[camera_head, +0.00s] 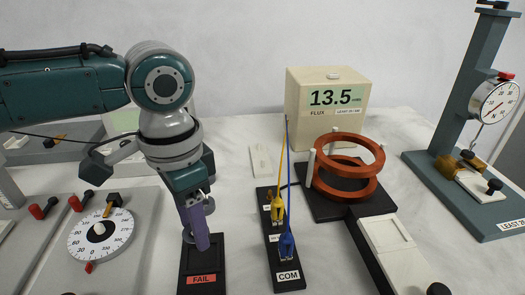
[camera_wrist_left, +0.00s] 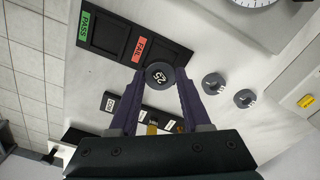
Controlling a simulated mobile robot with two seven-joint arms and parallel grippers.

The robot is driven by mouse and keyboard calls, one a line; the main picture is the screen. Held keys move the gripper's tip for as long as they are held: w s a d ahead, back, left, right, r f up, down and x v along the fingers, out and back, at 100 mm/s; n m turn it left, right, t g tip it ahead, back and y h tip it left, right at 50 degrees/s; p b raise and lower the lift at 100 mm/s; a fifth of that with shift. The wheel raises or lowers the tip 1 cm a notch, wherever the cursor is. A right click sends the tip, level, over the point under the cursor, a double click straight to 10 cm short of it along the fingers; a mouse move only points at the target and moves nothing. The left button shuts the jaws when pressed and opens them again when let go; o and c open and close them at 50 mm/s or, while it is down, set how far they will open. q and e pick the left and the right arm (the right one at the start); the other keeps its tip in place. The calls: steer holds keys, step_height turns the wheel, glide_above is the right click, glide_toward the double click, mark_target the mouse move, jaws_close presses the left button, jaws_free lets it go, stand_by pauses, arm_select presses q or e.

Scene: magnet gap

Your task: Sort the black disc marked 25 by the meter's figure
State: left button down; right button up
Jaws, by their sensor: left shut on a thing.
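My left gripper (camera_head: 200,243) points down over the black tray's FAIL end (camera_head: 215,268) in the head view. In the left wrist view the gripper (camera_wrist_left: 160,80) is shut on the black disc marked 25 (camera_wrist_left: 160,75). The disc overlaps the tray's edge near the red FAIL label (camera_wrist_left: 139,49); its height above the tray is unclear. The tray also has a green PASS label (camera_wrist_left: 84,27); both compartments look empty. My right gripper is not in view.
Two grey discs or knobs (camera_wrist_left: 213,84) (camera_wrist_left: 244,98) are near the tray. The COM block (camera_head: 288,274) with yellow and blue leads stands right of it. Red coils (camera_head: 347,165), a dial panel (camera_head: 140,225) and a gauge stand (camera_head: 470,200) occupy the table.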

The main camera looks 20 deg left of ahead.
mark_target(202, 258)
arm_select(q)
steer(key=shift+f+b, duration=1.2)
steer(key=shift+f, duration=1.1)
steer(key=shift+f, duration=0.25)
steer(key=shift+c, duration=1.4)
jaws_free()
steer(key=c, duration=0.5)
step_height(202, 258, up, 5)
steer(key=p, duration=0.5)
steer(key=shift+f, duration=0.3)
